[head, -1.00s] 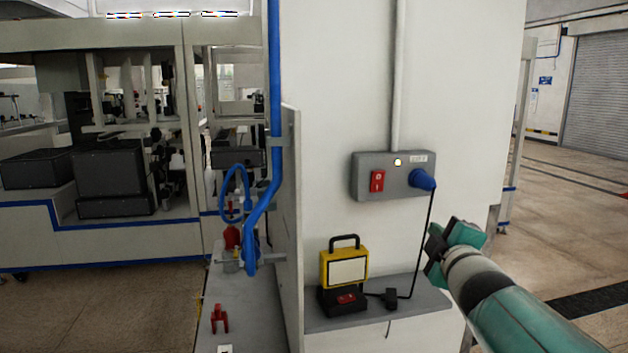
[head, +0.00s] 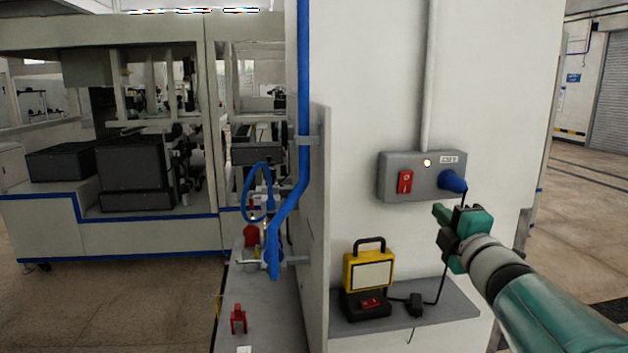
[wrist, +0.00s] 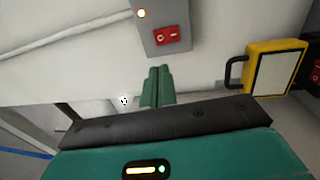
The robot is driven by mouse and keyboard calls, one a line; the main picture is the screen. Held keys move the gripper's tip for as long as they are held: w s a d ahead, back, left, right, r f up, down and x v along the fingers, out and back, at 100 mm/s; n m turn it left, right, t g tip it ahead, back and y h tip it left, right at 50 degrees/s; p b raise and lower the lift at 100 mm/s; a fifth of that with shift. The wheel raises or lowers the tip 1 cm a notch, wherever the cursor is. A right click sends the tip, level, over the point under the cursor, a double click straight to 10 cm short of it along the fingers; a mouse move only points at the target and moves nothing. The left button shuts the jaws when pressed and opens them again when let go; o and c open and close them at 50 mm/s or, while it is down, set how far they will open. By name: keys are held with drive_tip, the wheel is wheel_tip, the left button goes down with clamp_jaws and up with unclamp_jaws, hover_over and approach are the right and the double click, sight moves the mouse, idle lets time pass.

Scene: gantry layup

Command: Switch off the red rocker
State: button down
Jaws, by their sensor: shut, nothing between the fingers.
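The red rocker (head: 405,182) sits on the left part of a grey switch box (head: 428,168) fixed to the white wall. The box has a lit amber lamp (head: 427,163) and a blue plug (head: 453,181) at its right. In the wrist view the rocker (wrist: 167,37) shows markings on both halves, just beyond my fingertips. My gripper (head: 440,215) is shut and empty, below and right of the rocker in the head view. In the wrist view its two green fingers (wrist: 157,84) lie side by side, apart from the box.
A yellow work lamp (head: 369,271) with a black base stands on a grey shelf (head: 440,308) below the box. A black cable hangs from the plug to an adapter (head: 414,303). A blue pipe (head: 304,100) and upright panel (head: 319,220) stand left.

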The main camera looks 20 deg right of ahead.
sight(405, 177)
drive_tip(key=x, duration=1.4)
drive_tip(key=shift+w+a+f, duration=0.1)
drive_tip(key=shift+a, duration=0.05)
drive_tip(key=shift+w, duration=0.25)
